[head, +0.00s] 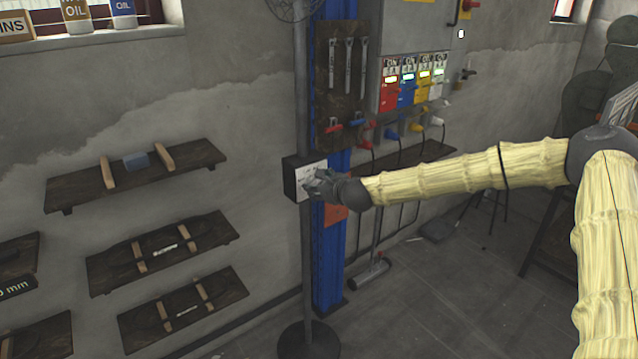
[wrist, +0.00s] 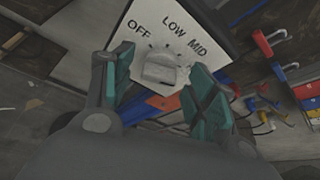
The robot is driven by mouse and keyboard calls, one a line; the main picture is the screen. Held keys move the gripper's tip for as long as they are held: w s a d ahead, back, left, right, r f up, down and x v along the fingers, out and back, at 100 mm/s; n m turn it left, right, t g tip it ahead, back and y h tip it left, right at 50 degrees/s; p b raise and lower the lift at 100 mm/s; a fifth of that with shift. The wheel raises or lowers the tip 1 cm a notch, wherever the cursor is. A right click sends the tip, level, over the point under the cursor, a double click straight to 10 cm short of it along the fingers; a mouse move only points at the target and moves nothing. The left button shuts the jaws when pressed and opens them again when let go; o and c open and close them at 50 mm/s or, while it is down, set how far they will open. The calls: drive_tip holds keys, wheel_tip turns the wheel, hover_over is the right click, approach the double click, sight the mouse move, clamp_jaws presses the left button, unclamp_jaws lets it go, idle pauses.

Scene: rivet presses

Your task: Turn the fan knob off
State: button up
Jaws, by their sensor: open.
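The fan's control box (head: 292,180) is dark with a white face and sits on the fan's pole (head: 303,85). In the wrist view its white face (wrist: 187,14) shows the labels OFF, LOW and MID. The pale fan knob (wrist: 160,69) sits below these labels; which label it points at I cannot tell. My gripper (wrist: 158,76) is open, with one teal-padded finger on each side of the knob. Whether the fingers touch it is unclear. In the head view my gripper (head: 318,184) is at the box's face and hides the knob.
The fan's wire cage (head: 295,8) is cut off at the top, and its round base (head: 308,342) stands on the floor. A blue post (head: 330,262) and a tool board (head: 342,75) stand close behind. Wooden shelves (head: 160,250) line the left wall.

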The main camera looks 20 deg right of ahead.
drive_tip(key=shift+w+f, duration=0.1)
drive_tip(key=shift+w, duration=0.1)
drive_tip(key=c, duration=1)
